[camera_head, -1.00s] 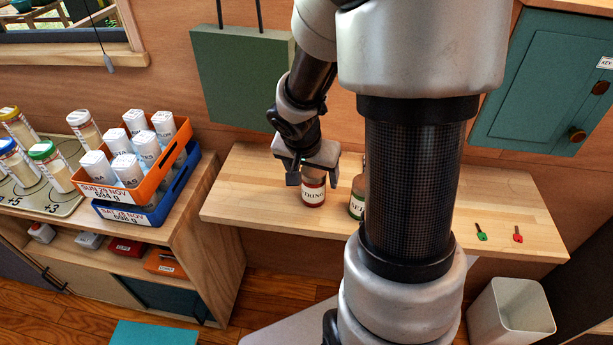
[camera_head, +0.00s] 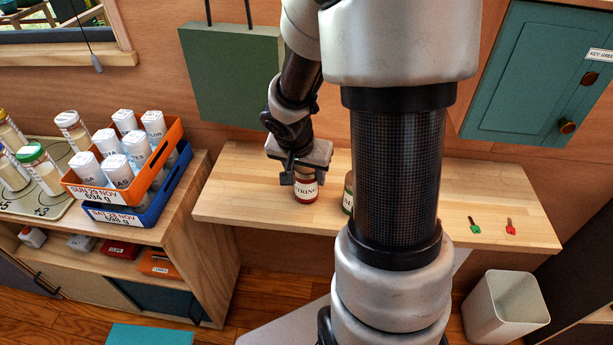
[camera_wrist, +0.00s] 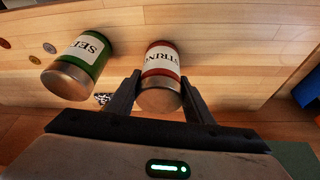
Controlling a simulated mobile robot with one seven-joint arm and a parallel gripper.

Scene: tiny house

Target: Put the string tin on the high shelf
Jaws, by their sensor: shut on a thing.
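The string tin is a red tin with a white label and a metal lid (camera_head: 306,191). It stands on the wooden shelf board (camera_head: 250,200), and its label shows in the wrist view (camera_wrist: 161,62). My gripper (camera_head: 303,172) comes down from above and its jaws are shut on the tin's lid end; the two fingers (camera_wrist: 158,98) sit on either side of it in the wrist view. Whether the tin's base touches the board is hard to tell. No shelf clearly above this board shows in these views.
A green tin (camera_wrist: 78,68) stands beside the string tin, partly behind my arm in the head view. A green (camera_head: 474,226) and a red key (camera_head: 510,227) lie at right. A teal cabinet (camera_head: 545,75) and green panel (camera_head: 225,75) hang above. Crates (camera_head: 120,195) stand left.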

